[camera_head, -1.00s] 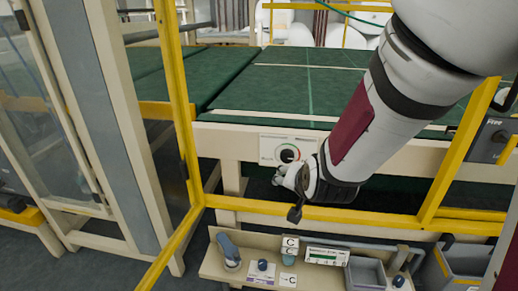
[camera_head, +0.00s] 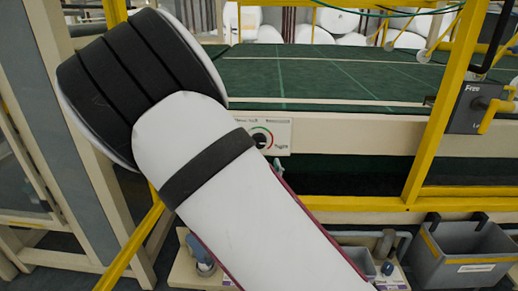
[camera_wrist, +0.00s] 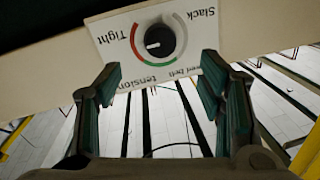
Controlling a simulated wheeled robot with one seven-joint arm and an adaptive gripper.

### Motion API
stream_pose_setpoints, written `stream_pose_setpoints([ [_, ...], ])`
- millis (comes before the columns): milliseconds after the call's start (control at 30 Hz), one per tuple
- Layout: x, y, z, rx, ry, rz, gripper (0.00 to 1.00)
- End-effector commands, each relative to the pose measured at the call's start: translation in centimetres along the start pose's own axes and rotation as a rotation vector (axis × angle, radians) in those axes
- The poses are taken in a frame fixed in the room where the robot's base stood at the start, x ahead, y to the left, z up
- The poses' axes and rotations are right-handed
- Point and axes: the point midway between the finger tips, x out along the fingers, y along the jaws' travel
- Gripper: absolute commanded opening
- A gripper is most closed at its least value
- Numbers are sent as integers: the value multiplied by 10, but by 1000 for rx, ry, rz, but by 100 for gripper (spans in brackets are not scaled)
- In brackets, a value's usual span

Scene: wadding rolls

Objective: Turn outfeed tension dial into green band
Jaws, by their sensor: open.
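The outfeed tension dial (camera_wrist: 160,39) is a black round knob on a white plate (camera_wrist: 112,36), upside down in the wrist view. Its white pointer mark is on the left side, toward the red arc near "Tight". The green band (camera_wrist: 150,63) lies below the knob, and a grey arc runs toward "Slack". My gripper (camera_wrist: 161,82) is open, its fingers on either side just below the plate, with nothing between them. In the head view the plate (camera_head: 281,135) shows beside my arm, which hides part of the knob and most of my gripper.
A yellow guard frame (camera_head: 436,110) stands right of the dial. A green conveyor bed (camera_head: 330,75) is above it. A grey bin (camera_head: 465,255) and a shelf with small items are below. A Free/Lock lever box (camera_head: 478,108) is at right.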

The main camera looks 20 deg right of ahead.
Motion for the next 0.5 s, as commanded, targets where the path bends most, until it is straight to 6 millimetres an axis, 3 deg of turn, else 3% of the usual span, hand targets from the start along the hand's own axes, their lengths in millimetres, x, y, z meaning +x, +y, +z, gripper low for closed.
stream_pose_setpoints([
  [300, 64, 1, 1, -1, 1, 2, 62],
  [500, 92, 0, 1, -2, -1, 1, 62],
])
